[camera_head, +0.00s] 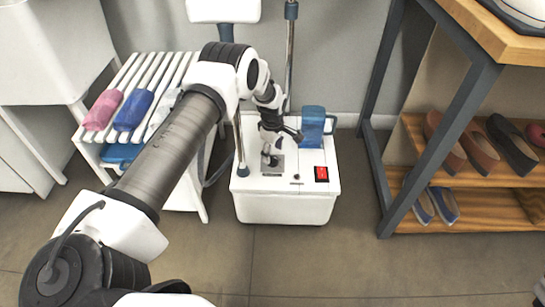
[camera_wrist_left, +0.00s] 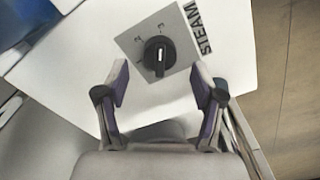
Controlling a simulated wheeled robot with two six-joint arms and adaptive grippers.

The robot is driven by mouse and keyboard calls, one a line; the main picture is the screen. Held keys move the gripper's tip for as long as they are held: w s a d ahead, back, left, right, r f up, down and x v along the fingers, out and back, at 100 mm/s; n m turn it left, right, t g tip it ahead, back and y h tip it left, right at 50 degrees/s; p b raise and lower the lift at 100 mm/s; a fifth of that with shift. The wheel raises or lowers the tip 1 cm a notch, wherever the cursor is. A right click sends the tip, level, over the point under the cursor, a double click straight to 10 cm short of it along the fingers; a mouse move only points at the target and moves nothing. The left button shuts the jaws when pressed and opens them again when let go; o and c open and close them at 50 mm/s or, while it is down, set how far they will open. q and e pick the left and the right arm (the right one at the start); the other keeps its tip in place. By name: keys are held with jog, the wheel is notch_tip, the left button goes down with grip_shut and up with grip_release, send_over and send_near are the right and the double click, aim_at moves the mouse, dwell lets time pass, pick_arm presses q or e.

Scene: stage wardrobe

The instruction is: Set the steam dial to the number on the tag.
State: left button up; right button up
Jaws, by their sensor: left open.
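The steam dial (camera_wrist_left: 159,56) is a black round knob with a white mark, on a grey square plate beside the word STEAM. Small marks stand around it, too small to read surely. The dial sits on top of a white steamer box (camera_head: 285,208); in the head view my gripper largely covers it. My left gripper (camera_head: 272,152) is above the box top. In the left wrist view my left gripper (camera_wrist_left: 160,80) is open, its two fingers apart with the dial between and just beyond their tips. I cannot make out a tag with a number. My right gripper is not in view.
The box also carries a red switch (camera_head: 321,174), a blue tank (camera_head: 313,124) and a metal pole (camera_head: 290,55). A white rack (camera_head: 190,192) with folded cloths stands left. A wooden shoe shelf (camera_head: 490,180) stands right. The floor in front is clear.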

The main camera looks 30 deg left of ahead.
aim_at(272, 157)
pick_arm(q)
notch_tip(272, 157, up, 8)
jog(key=shift+r, duration=0.25)
